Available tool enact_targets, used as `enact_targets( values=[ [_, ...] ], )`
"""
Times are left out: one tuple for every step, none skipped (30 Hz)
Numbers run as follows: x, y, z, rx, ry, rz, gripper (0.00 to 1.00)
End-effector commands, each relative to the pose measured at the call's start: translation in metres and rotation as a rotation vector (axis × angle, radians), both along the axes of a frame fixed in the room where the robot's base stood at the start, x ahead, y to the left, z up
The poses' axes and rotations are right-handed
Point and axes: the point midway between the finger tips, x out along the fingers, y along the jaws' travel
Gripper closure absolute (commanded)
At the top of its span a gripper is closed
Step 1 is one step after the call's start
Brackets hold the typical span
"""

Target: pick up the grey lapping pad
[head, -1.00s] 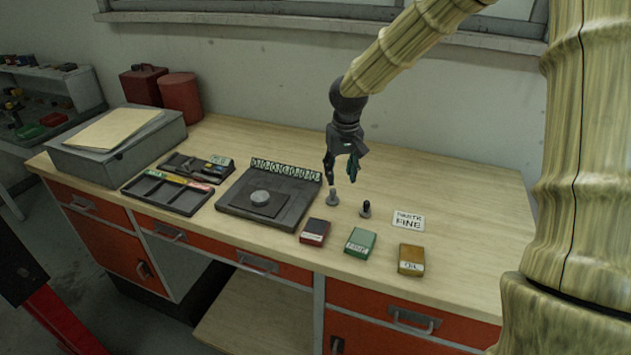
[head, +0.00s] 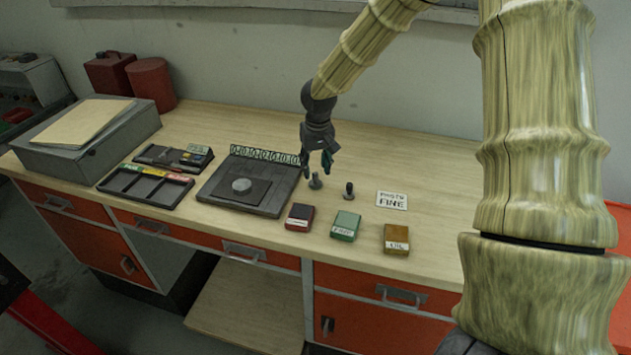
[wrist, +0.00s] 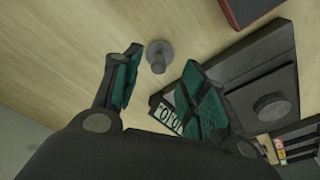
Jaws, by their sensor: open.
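The grey lapping pad (head: 315,182), a small round base with an upright knob, stands on the wooden bench. It also shows in the wrist view (wrist: 158,57), just beyond and roughly between the fingertips. My gripper (head: 316,170) is open and empty, close above the pad. In the wrist view my gripper (wrist: 160,88) has its two green-padded fingers spread wide, with the pad nearer the left finger. I see no contact with the pad.
A dark-topped knob piece (head: 349,192) stands close to the right. Red (head: 299,217), green (head: 345,226) and amber (head: 396,239) boxes line the front. A dark plate with a disc (head: 248,196) lies left. A label card (head: 391,200) lies right.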

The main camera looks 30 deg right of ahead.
Motion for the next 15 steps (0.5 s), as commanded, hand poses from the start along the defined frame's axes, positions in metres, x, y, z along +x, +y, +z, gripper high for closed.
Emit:
enact_targets(
  values=[
    [0.001, -0.001, -0.003, 0.001, 0.003, 0.000, 0.57],
    [0.001, -0.001, -0.005, 0.001, 0.003, -0.001, 0.57],
    [0.001, -0.002, -0.007, 0.001, 0.002, -0.001, 0.57],
    [0.000, -0.002, -0.009, 0.001, 0.000, -0.001, 0.57],
    [-0.001, -0.002, -0.010, 0.001, -0.001, -0.001, 0.57],
    [-0.003, -0.003, -0.012, 0.000, -0.003, -0.001, 0.57],
    [-0.004, -0.003, -0.014, 0.001, -0.004, -0.002, 0.57],
    [-0.005, -0.003, -0.015, 0.002, -0.006, -0.003, 0.57],
    [-0.005, -0.004, -0.019, 0.001, -0.008, -0.001, 0.57],
    [-0.005, -0.004, -0.022, 0.000, -0.007, -0.001, 0.57],
    [-0.004, -0.004, -0.025, 0.000, -0.007, -0.002, 0.57],
    [-0.002, -0.004, -0.029, 0.000, -0.006, -0.001, 0.57],
    [0.000, -0.004, -0.031, -0.001, -0.006, -0.001, 0.57],
    [0.001, -0.004, -0.034, 0.000, -0.005, -0.001, 0.57],
    [0.003, -0.004, -0.038, 0.000, -0.003, 0.000, 0.57]
  ],
)
